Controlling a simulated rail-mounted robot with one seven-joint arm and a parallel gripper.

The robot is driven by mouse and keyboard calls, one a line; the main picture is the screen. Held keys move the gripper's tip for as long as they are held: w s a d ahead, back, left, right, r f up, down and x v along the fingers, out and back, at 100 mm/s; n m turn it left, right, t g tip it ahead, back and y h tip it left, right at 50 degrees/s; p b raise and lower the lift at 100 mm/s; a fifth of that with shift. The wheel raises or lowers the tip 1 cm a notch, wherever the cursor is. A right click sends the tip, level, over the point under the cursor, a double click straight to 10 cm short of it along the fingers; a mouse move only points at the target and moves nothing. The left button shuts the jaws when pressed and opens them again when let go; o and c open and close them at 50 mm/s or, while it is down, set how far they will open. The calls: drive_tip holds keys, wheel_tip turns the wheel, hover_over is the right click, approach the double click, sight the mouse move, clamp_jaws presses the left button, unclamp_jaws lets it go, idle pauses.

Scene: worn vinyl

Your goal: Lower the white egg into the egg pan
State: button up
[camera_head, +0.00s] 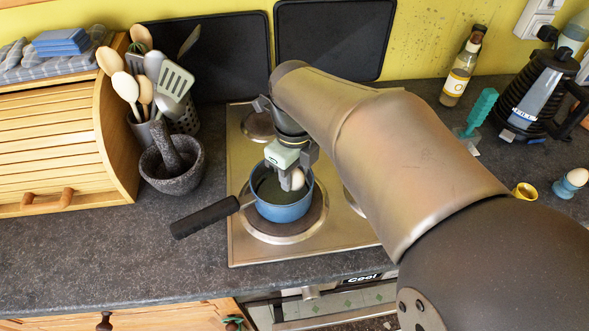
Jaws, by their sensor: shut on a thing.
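My gripper (291,183) points down over the blue egg pan (284,211) and is shut on the white egg (298,177). The egg shows between the fingertips, at about the height of the pan's rim or just inside it; the exact depth is hard to tell. The pan stands on the front burner of the steel hob (245,256), with its black handle (205,217) pointing left. The pan's inside is dark and partly hidden by my gripper.
A stone mortar with pestle (172,172) and a utensil holder (185,120) stand left of the hob. A wooden bread box (55,145) is at far left. A bottle (459,78), a black kettle (535,95), a yellow cup (525,191) and an egg in a blue cup (571,183) stand right.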

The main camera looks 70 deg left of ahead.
drive_tip(key=shift+f+b, duration=0.45)
drive_tip(key=shift+f, duration=0.35)
idle(0.4)
drive_tip(key=o, duration=1)
drive_tip(key=shift+o, duration=0.2)
wheel_tip(320, 180, up, 17)
drive_tip(key=shift+r, duration=0.2)
